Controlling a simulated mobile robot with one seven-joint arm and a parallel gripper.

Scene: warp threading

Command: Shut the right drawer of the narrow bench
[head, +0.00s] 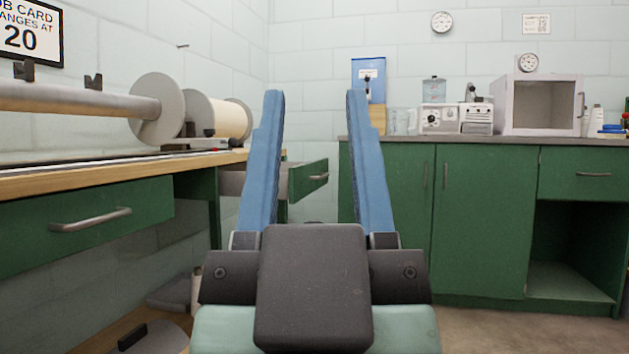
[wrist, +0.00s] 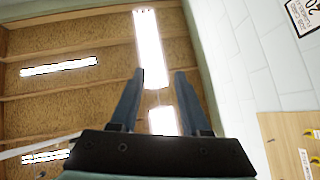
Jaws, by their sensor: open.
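The narrow bench (head: 110,182) runs along the left wall, with a pale wood top and green fronts. Its right drawer (head: 307,179) stands pulled out at the far end, with a green front, a metal handle and a grey side. My left finger hides part of it. My gripper (head: 315,96) is open and empty in the middle of the head view, its two blue fingers pointing up. The drawer front shows between the fingers, farther back, and the gripper is apart from it. In the wrist view, the gripper (wrist: 160,74) points at the ceiling.
The bench's near drawer (head: 88,222) is beside my gripper on the left and looks shut. A roller (head: 75,101) and a spool (head: 225,118) sit above the bench. A green cabinet (head: 478,218) with equipment on top stands at the right. Some floor (head: 500,328) is clear in front of it.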

